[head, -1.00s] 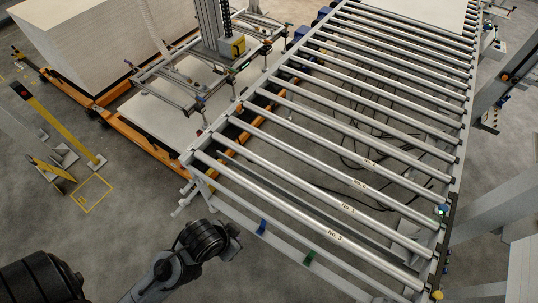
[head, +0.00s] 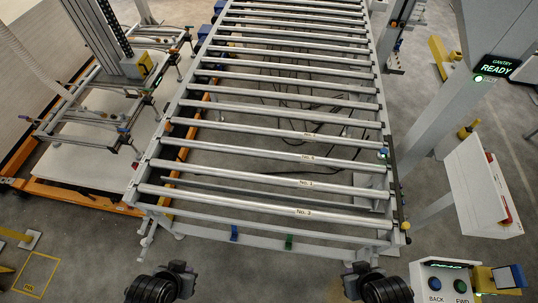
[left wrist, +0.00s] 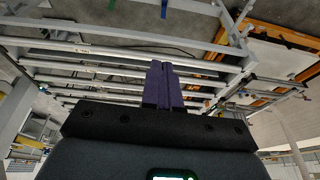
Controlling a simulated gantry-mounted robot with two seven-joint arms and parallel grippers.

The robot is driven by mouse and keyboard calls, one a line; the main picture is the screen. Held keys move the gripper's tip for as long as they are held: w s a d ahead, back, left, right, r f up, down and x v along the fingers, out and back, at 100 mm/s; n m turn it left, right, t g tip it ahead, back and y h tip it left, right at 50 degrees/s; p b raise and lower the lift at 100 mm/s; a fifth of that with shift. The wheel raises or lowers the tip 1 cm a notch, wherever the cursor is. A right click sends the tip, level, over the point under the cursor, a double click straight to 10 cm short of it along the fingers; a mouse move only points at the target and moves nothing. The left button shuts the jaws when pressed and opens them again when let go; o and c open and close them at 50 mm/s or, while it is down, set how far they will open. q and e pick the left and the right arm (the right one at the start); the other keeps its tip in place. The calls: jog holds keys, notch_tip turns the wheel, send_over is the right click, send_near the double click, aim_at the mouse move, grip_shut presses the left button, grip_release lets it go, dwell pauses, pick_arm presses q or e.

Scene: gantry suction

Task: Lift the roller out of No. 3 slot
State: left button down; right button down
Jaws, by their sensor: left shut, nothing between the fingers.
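In the head view only dark parts of my arms show at the bottom edge, and I see no right gripper fingers.
More rollers (head: 290,134) run in rows behind. A lifting frame (head: 85,115) stands at left. Open floor lies before the conveyor.

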pick_arm(q)
jog(key=shift+a, duration=0.1)
dwell(0.3)
jog(key=c, duration=1.4)
grip_release()
jog(key=o, duration=1.1)
